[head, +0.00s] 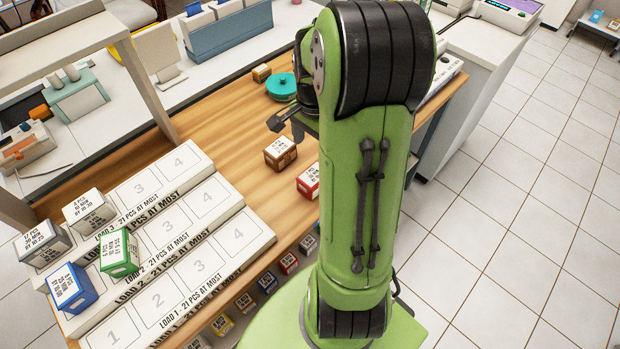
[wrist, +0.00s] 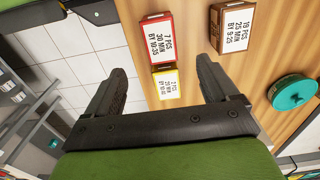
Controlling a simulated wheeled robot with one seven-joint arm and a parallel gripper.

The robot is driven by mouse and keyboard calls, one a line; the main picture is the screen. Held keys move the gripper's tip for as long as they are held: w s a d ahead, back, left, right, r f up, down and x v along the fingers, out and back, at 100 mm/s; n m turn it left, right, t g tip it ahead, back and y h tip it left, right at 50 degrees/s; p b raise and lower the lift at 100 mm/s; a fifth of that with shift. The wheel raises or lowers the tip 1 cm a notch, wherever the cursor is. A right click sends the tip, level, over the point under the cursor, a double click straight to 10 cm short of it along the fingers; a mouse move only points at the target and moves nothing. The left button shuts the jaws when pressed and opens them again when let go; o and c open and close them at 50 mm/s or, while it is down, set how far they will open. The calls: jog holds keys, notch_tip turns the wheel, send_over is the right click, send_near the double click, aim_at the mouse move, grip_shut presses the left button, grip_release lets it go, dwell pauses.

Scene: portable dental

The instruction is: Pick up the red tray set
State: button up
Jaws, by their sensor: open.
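The red tray set (head: 308,180) is a small box with a white label on top. It stands on the wooden bench just left of my arm, which partly covers it. In the wrist view the red tray set (wrist: 158,38) is at the top, its label reading 7 PCS, 30 MIN, BY 10:35. My gripper (wrist: 161,70) is open and empty above the bench. A yellow box (wrist: 166,83) shows between its fingers, below and apart; the red set lies beyond it. In the head view my arm hides most of my gripper (head: 281,121).
A brown box (head: 280,153) stands beside the red one, with a teal round object (head: 281,87) behind. A stepped white rack (head: 170,215) at left holds blue, green and grey boxes. Several boxes sit on a lower shelf. Tiled floor (head: 520,200) is clear at right.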

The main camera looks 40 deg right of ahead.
jog(key=b, duration=0.2)
send_over(314, 174)
notch_tip(314, 174, down, 7)
jog(key=shift+r, duration=0.2)
notch_tip(314, 174, down, 6)
jog(key=shift+r+b, duration=0.15)
jog(key=shift+b, duration=0.6)
jog(key=shift+r, duration=0.1)
jog(key=c, duration=1.2)
notch_tip(314, 174, up, 10)
jog(key=p, duration=0.3)
